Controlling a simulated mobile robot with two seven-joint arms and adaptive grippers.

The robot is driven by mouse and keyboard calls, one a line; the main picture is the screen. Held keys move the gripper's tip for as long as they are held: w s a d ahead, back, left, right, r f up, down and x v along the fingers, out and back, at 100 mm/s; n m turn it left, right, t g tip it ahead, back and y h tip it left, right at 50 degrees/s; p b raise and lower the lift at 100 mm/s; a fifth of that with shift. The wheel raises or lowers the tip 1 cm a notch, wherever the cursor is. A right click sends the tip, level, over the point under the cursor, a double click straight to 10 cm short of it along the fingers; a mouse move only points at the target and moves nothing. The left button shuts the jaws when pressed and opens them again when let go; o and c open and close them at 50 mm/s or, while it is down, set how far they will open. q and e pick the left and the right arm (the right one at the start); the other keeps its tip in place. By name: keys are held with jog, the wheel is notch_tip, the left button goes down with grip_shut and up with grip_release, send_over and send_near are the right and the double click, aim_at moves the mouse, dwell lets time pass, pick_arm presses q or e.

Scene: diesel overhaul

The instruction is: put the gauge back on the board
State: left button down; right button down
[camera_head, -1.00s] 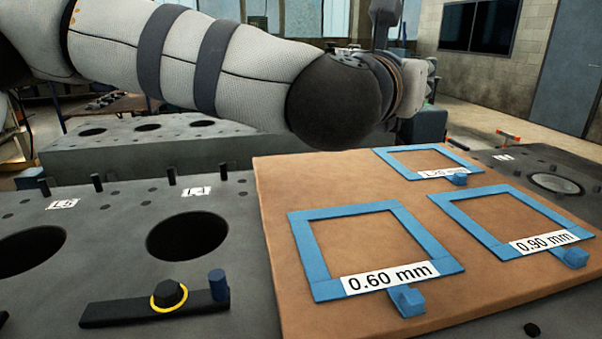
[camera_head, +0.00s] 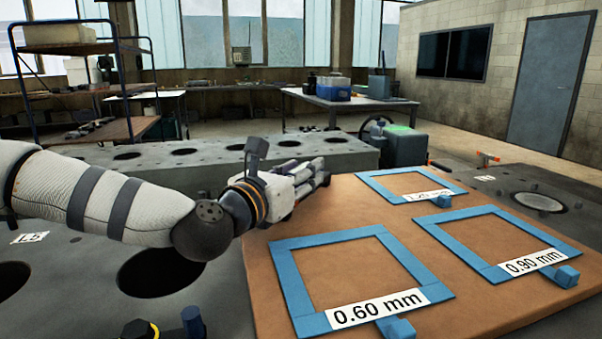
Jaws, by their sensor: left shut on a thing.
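The brown board (camera_head: 345,262) carries blue square frames labelled 0.60 mm (camera_head: 375,307), 0.90 mm (camera_head: 532,262) and one partly blurred label (camera_head: 432,195). Each frame has a small blue block at its near edge, and the middles show bare board. My left gripper (camera_head: 322,171) is over or beside the board's far left corner, pointing right. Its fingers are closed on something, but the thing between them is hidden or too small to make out. I cannot identify a gauge for certain.
The grey block (camera_head: 70,290) with round bores lies left of the board. A yellow-ringed bolt (camera_head: 141,329) and a blue knob (camera_head: 192,322) show at the bottom edge. Another holed block (camera_head: 325,148) stands behind, with a green-topped machine (camera_head: 404,145) near the board.

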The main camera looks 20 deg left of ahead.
pick_arm(q)
jog(key=shift+r, duration=0.2)
jog(key=shift+f, duration=0.1)
jog(key=shift+f, duration=0.2)
jog(key=c, duration=1.1)
grip_release()
jog(key=shift+r, duration=0.15)
